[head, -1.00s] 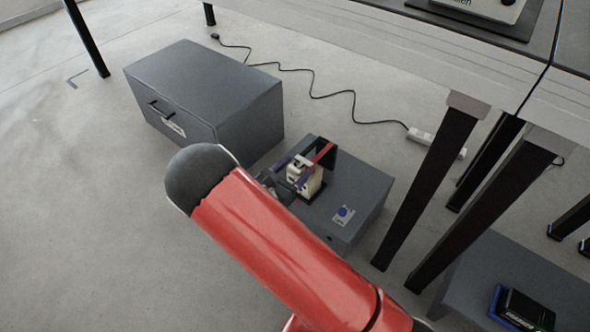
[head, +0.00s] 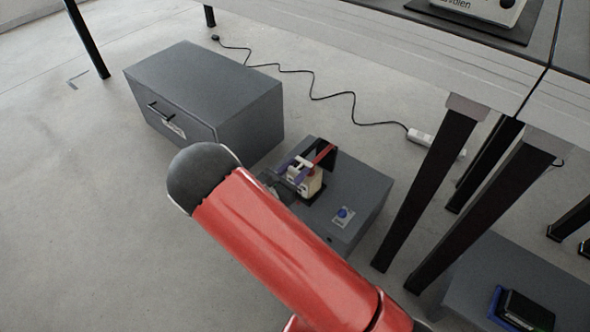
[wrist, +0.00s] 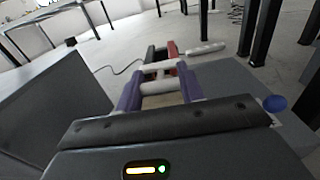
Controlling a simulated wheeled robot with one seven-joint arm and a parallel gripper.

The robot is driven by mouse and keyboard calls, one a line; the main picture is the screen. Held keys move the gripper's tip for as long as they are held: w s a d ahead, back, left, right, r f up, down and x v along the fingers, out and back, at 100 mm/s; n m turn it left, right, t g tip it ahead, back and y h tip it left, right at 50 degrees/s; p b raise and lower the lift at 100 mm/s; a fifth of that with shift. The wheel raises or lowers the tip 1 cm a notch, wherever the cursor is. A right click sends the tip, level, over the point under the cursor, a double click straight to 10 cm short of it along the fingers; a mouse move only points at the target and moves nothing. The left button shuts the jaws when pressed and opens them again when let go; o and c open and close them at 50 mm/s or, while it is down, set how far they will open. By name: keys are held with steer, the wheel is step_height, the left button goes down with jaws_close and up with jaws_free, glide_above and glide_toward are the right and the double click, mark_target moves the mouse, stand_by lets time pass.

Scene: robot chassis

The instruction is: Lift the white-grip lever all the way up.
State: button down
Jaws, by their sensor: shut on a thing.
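The lever device (head: 314,186) is a cream block with a dark upright plate and a red bar, on top of a low grey box. My gripper (head: 294,175) is at the device, on its left side in the head view. In the wrist view, the purple fingers of my gripper (wrist: 159,82) are shut on the white grip (wrist: 158,87), which lies crosswise between them. A second pale bar shows just beyond it. The lever's arm and pivot are largely hidden, and its exact angle cannot be told.
The low grey box (head: 352,200) carries a blue button (head: 343,213) in front of the device. A larger grey drawer cabinet (head: 205,85) stands to the left. Black table legs (head: 432,185) stand close on the right. A power strip (head: 436,144) and cable lie on the floor behind.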

steer(key=shift+r+p, duration=0.8)
steer(key=shift+r, duration=0.05)
steer(key=w+d+r+g+y+p, duration=0.4)
steer(key=w+d+r+p, duration=0.4)
steer(key=w+r+p, duration=0.3)
steer(key=shift+d+r+g, duration=0.4)
steer(key=shift+r+g, duration=0.3)
steer(key=shift+r, duration=0.5)
steer(key=shift+w, duration=0.15)
steer(key=c, duration=0.9)
jaws_free()
